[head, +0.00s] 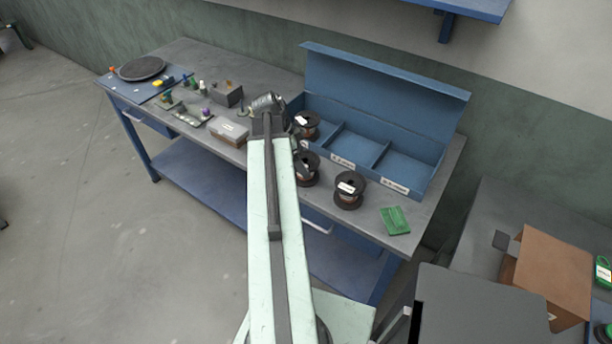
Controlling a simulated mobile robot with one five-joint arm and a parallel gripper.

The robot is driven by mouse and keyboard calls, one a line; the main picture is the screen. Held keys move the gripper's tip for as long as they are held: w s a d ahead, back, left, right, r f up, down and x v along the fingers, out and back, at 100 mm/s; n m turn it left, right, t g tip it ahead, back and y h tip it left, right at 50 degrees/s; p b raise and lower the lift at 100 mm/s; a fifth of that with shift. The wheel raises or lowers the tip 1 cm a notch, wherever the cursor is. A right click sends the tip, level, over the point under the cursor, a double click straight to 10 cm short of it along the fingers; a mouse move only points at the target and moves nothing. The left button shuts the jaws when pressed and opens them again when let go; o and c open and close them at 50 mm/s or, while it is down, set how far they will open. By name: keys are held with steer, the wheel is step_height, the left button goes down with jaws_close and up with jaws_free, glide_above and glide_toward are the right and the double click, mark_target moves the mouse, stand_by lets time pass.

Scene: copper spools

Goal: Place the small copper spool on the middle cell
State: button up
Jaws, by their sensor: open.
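Three dark-flanged copper spools are in view. One spool (309,131) stands in the left cell of the blue bin (385,85). A second spool (308,172) stands on the bench in front of the bin, partly behind my arm. A third spool (349,193), with a white label, stands to its right. I cannot tell surely which is the small one. The middle cell (355,145) is empty, and so is the right cell (406,169). My gripper (266,103) is open, left of the bin's left cell, above the bench. Its fingers are mostly hidden and seem empty.
A green pad (395,220) lies at the bench's right front. A lidded grey box (228,133), a dark block (228,95), several small coloured parts and a round dark disc (142,68) occupy the left side. The bin's raised lid stands at the back.

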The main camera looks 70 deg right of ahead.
steer(key=shift+x, duration=0.85)
steer(key=shift+r, duration=0.1)
steer(key=b+x, duration=0.5)
steer(key=shift+d, duration=0.1)
steer(key=c, duration=1.8)
steer(key=shift+r+p, duration=0.15)
steer(key=shift+p, duration=0.15)
step_height(320, 180, up, 10)
steer(key=p, duration=1)
